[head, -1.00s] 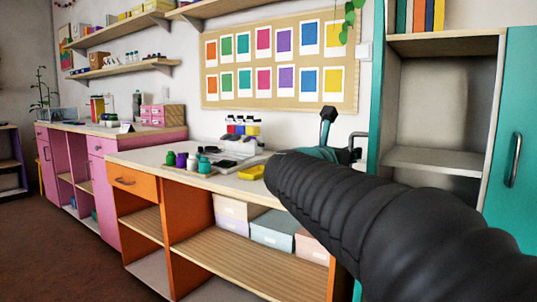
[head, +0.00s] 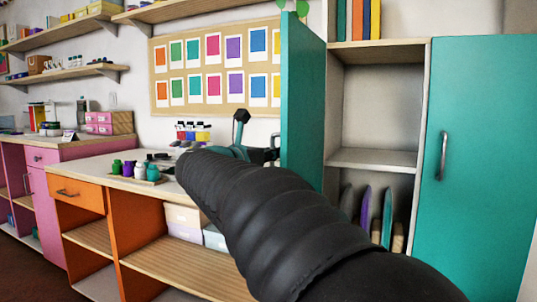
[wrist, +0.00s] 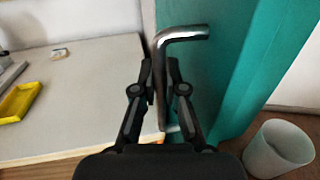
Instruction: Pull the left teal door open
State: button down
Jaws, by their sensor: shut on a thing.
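The left teal door (head: 304,95) stands swung open at the left side of the cabinet, its inner face toward me in the head view. In the wrist view the door (wrist: 265,60) is on the right, with its bent metal handle (wrist: 163,50) standing off its face. My gripper (wrist: 161,70) is shut on the handle, one finger on each side of the bar. In the head view my gripper (head: 262,153) is left of the door, partly hidden behind my dark arm, and the handle is mostly hidden.
The right teal door (head: 475,150) is shut. Open shelves (head: 375,157) lie between the doors, with upright boards below. Left is an orange-fronted counter (head: 100,172) with paint pots. The wrist view shows a yellow tray (wrist: 18,102) and a white bin (wrist: 278,148) below the door.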

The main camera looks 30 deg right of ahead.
jog(key=c, duration=1.5)
grip_release()
jog(key=v, duration=1.2)
jog(key=shift+r, duration=0.1)
